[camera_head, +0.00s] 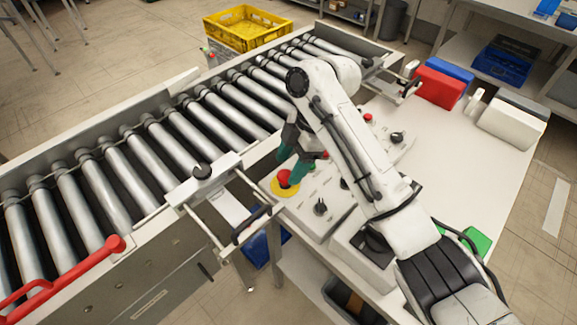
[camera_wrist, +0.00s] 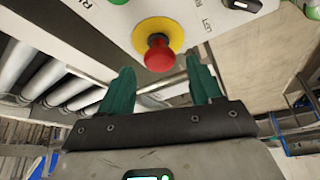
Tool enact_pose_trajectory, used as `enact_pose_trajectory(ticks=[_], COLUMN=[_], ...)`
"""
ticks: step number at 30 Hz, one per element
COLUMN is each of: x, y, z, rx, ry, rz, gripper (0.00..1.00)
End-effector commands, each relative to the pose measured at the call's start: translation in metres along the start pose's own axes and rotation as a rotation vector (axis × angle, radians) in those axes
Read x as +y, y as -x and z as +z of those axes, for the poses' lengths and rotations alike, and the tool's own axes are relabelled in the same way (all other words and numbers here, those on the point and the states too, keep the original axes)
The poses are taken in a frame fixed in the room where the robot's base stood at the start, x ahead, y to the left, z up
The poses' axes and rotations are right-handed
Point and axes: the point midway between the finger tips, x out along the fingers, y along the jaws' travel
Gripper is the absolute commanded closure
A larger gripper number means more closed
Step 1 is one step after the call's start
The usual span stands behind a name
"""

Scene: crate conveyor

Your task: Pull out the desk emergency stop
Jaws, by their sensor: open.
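The desk emergency stop is a red mushroom button (camera_head: 285,177) on a yellow disc (camera_head: 279,189), set in the light grey control panel (camera_head: 312,208) at the desk's edge near the conveyor. In the wrist view the red button (camera_wrist: 160,55) shows ahead of my gripper, with the yellow disc (camera_wrist: 140,38) behind it. My gripper (camera_head: 294,168) has green fingers and is right by the button. In the wrist view my gripper (camera_wrist: 159,82) is open, one finger on each side below the button, with nothing held. Whether a finger touches the button cannot be told.
The roller conveyor (camera_head: 150,130) runs along the left. The panel carries black knobs (camera_head: 320,208). A metal gate with a black handle (camera_head: 252,225) stands beside the panel. A yellow crate (camera_head: 245,28) is at the back. Red and blue bins (camera_head: 440,84) stand on the desk's far right.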

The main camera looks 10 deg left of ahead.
Motion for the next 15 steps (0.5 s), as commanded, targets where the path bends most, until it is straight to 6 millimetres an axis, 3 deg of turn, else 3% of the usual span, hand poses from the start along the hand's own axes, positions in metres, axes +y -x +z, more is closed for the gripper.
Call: enact_pose_trajectory(ticks=[9, 15], x=[0.001, 0.0], y=[0.062, 0.086], z=[0.001, 0.001], rx=[-0.003, -0.003], ry=[0.001, 0.0], rz=[0.004, 0.002], gripper=[0.36, 0.36])
